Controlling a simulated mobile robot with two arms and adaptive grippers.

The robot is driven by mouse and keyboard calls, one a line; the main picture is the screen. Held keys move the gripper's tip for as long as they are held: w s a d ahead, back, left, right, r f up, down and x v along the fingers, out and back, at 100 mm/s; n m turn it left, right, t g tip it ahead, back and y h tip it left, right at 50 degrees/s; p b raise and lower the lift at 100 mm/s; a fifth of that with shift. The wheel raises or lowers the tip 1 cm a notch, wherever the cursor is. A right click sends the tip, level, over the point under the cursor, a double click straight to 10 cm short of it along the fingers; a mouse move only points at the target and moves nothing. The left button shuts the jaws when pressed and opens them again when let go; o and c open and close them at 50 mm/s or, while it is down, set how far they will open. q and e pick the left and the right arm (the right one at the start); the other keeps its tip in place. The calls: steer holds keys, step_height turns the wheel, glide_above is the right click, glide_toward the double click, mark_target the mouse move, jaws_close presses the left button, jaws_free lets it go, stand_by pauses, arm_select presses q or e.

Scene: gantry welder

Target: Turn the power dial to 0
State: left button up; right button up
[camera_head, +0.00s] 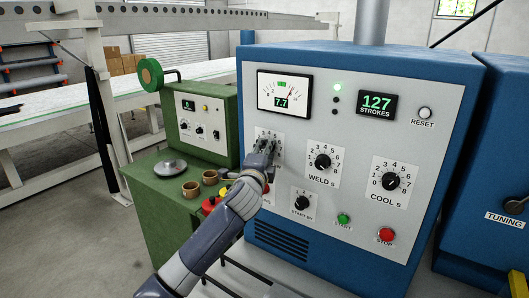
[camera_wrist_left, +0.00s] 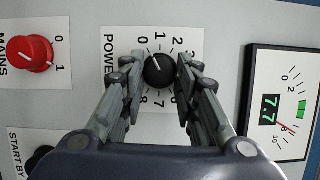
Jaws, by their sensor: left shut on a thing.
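The power dial (camera_wrist_left: 158,72) is a black round knob with a white line, on a white plate numbered from 0. In the left wrist view the plate is turned sideways, and the line points up and slightly left, near the 0 and 1 end. My left gripper (camera_wrist_left: 160,78) is shut on this dial, one finger on each side. In the head view my left gripper (camera_head: 268,145) reaches the blue welder's grey front panel and hides the dial and most of its plate (camera_head: 262,131). My right gripper is not in view.
Above the dial a meter (camera_head: 284,95) reads 7.7. The weld dial (camera_head: 322,162) and cool dial (camera_head: 390,181) are to its right; the start-by knob (camera_head: 302,203) is below. The red mains switch (camera_wrist_left: 32,54) is beside the power plate. A green cabinet (camera_head: 205,124) stands left.

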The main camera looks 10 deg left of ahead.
arm_select(q)
steer(key=shift+n, duration=0.3)
stand_by(0.4)
steer(key=o, duration=1)
steer(key=shift+o, duration=0.3)
steer(key=shift+s, duration=0.1)
steer(key=s, duration=1.1)
steer(key=shift+s, duration=0.4)
